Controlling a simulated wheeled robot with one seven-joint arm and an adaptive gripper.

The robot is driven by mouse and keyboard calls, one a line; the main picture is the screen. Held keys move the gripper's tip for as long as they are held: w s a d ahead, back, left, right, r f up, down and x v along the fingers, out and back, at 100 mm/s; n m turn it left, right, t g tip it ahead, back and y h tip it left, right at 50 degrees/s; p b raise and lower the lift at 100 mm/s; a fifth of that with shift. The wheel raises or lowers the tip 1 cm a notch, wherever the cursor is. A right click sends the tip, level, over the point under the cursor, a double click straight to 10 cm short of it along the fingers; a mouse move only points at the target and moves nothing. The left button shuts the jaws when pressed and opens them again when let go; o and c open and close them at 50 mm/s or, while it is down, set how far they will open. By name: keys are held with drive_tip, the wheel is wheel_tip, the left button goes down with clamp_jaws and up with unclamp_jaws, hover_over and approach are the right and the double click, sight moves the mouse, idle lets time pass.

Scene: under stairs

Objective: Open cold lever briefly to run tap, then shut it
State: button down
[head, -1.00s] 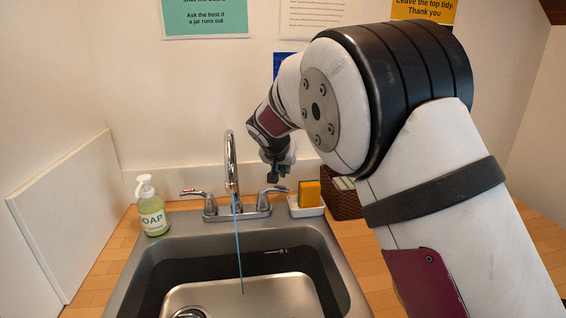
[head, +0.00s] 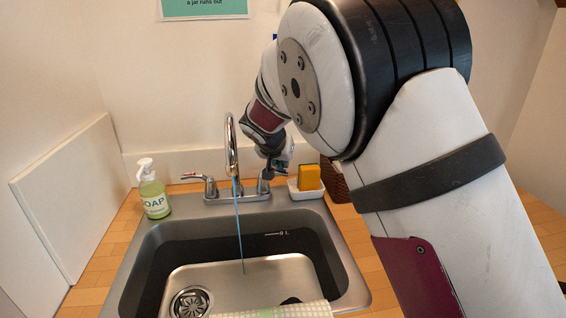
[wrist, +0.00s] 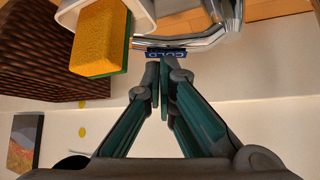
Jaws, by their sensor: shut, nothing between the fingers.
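The chrome faucet (head: 232,150) stands behind the sink, and a thin blue stream of water (head: 239,225) runs from its spout into the basin. The left lever (head: 192,176) has a red mark. The cold lever, at right, is mostly hidden behind my gripper in the head view. In the wrist view the cold lever (wrist: 205,42) shows a blue COLD label (wrist: 166,54). My gripper (wrist: 162,88) is shut and empty, its fingertips right by the labelled end of the lever. Contact cannot be told. The gripper also shows in the head view (head: 268,172).
A soap bottle (head: 153,190) stands left of the faucet. A yellow sponge (head: 310,177) sits in a white dish (head: 306,191) close right of the cold lever, by a brown woven basket (wrist: 48,45). A checked cloth (head: 275,312) lies at the sink's front.

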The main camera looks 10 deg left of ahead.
drive_tip(key=shift+s+a+f+m+h+b, duration=0.1)
drive_tip(key=shift+s+f+m+h+b, duration=0.05)
drive_tip(key=shift+s+m+h+b, duration=0.3)
drive_tip(key=shift+s, duration=0.6)
